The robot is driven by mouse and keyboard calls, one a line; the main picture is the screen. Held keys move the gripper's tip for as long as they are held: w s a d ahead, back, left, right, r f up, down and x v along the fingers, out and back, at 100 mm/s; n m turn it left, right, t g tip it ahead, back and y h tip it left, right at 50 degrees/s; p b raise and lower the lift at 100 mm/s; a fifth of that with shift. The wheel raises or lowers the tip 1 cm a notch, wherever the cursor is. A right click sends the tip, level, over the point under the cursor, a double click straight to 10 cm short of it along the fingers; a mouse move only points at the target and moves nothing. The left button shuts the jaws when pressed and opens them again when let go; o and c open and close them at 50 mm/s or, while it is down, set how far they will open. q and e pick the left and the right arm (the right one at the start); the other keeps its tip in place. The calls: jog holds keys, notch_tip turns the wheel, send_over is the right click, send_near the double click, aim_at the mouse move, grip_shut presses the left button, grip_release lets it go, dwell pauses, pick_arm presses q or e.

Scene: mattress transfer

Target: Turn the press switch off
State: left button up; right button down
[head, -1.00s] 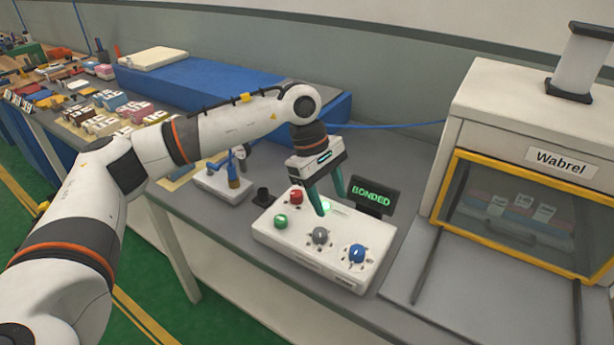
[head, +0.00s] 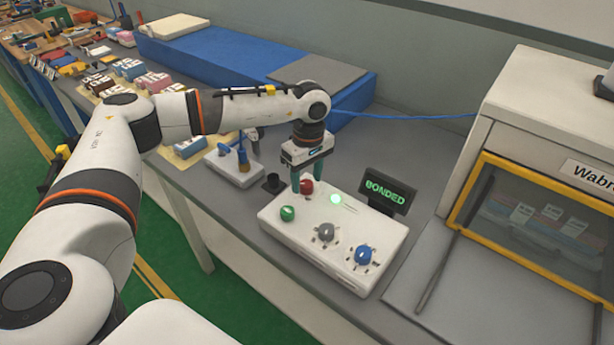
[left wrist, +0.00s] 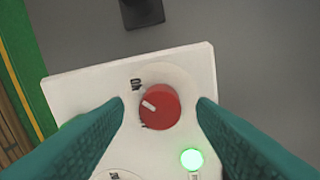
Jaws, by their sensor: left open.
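A white control box (head: 290,240) stands on the grey bench with a red knob (head: 306,187), a green knob (head: 287,213), a grey knob (head: 326,232) and a blue knob (head: 363,254). A round light (head: 335,199) on it glows green. My left gripper (head: 308,181) is open above the red knob, pointing down. In the left wrist view the red knob (left wrist: 160,107), with a white pointer mark, sits between the two green fingers (left wrist: 161,108), with gaps on both sides. The lit green light (left wrist: 191,159) is beside it. My right gripper is not in view.
A display reading "BONDED" (head: 385,192) stands behind the box. A small black cup-like piece (head: 272,183) and a small white device (head: 235,172) are to the left. A yellow-framed "Wabrel" cabinet (head: 540,180) stands at right. A blue mattress (head: 220,68) lies at the back.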

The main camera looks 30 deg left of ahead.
pick_arm(q)
jog(key=shift+f, duration=0.65)
jog(key=shift+c, duration=1.3)
jog(key=c, duration=0.7)
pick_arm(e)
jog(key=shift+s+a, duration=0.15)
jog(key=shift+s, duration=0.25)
